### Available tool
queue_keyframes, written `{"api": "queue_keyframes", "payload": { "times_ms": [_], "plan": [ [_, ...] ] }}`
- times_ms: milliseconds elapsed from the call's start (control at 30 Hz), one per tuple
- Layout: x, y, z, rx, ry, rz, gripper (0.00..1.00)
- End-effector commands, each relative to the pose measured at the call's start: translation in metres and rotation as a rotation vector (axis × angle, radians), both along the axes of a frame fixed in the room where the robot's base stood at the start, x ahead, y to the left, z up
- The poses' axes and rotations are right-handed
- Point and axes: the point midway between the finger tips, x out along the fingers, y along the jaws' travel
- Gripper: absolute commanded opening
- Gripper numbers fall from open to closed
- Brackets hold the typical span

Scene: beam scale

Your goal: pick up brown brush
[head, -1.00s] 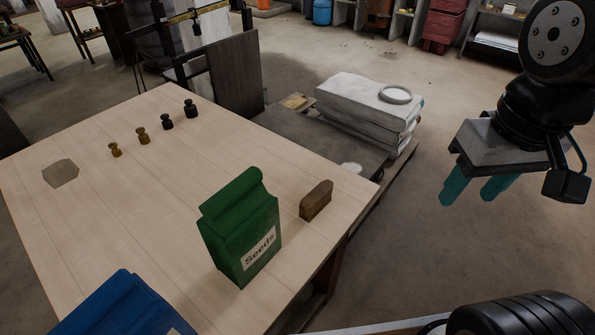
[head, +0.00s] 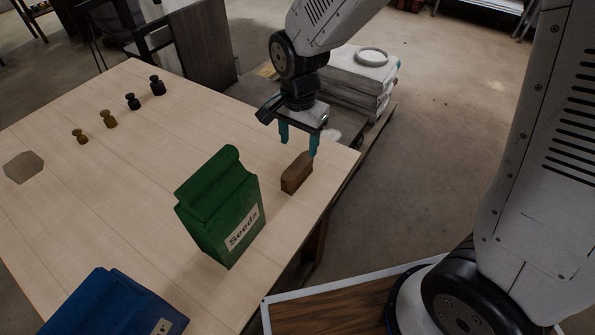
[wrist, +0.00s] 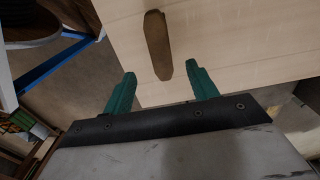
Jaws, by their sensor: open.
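The brown brush (head: 296,174) stands on the wooden table near its right edge, just right of the green seed bag. In the wrist view the brush (wrist: 157,45) lies lengthwise ahead of the fingers, between their lines and a little beyond the tips. My gripper (head: 299,147) has teal fingers and is open and empty. In the head view it is above and slightly behind the brush, apart from it. The wrist view also shows my open gripper (wrist: 163,82).
A green seed bag (head: 222,207) stands close left of the brush. A blue bag (head: 110,305) is at the table's front. Several small weights (head: 132,101) stand at the back. White sacks with a ring (head: 355,80) lie beyond the table (head: 110,190).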

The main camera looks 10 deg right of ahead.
Motion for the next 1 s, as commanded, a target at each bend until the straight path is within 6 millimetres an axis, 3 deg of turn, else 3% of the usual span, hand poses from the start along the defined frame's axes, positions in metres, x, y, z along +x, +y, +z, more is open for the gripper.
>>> {"api": "queue_keyframes", "payload": {
  "times_ms": [167, 633, 967, 1000],
  "plan": [
    [0.003, 0.007, -0.020, -0.002, 0.005, -0.028, 0.58],
    [-0.001, 0.002, -0.080, -0.002, 0.005, -0.029, 0.58],
    [-0.001, 0.002, -0.088, -0.001, 0.002, -0.028, 0.58],
    [-0.001, 0.002, -0.088, -0.001, 0.002, -0.028, 0.50]
  ]
}}
